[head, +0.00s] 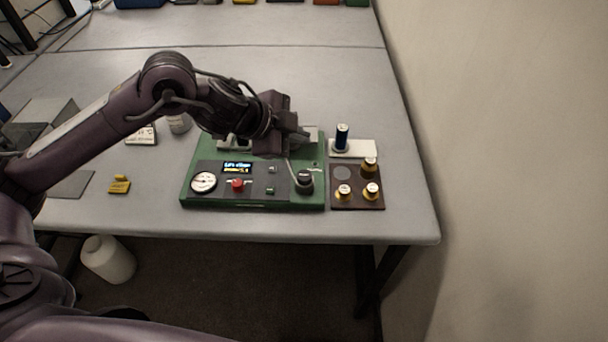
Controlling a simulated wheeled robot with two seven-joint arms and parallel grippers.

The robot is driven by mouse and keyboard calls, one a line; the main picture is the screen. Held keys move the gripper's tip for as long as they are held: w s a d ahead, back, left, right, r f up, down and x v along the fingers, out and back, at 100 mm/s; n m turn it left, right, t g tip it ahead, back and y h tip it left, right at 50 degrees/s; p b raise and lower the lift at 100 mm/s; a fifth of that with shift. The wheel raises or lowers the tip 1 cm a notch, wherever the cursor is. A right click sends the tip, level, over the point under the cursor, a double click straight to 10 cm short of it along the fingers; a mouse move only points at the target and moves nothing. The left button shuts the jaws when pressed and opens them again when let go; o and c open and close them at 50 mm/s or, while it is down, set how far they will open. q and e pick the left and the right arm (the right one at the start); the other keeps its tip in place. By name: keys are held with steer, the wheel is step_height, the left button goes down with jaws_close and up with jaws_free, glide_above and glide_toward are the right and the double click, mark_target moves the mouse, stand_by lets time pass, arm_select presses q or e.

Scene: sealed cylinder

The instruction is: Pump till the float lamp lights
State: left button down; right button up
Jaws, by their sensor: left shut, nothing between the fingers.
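A green pump unit (190,190) sits on the grey table. Its dark front panel has a round white gauge (204,182), a lit display (237,168), a red knob (237,184) and small switches. A black knob or fitting (304,181) stands at its right front, with a pale tube running up from it. My left gripper (305,135) is shut and empty above the back right of the unit, and hides part of its rear. No lit lamp can be made out. My right gripper is not in view.
A dark blue cylinder (342,137) stands on a white block (364,149) right of the unit. A brown tray (357,201) holds several brass pieces. Yellow pieces (119,185) lie at left. A wall (500,150) borders the table's right side.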

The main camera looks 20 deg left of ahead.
mark_target(300, 177)
arm_select(q)
step_height(300, 177, down, 8)
steer(key=b, duration=0.7)
steer(key=shift+f+b, duration=0.35)
stand_by(0.7)
stand_by(0.7)
steer(key=shift+f, duration=0.4)
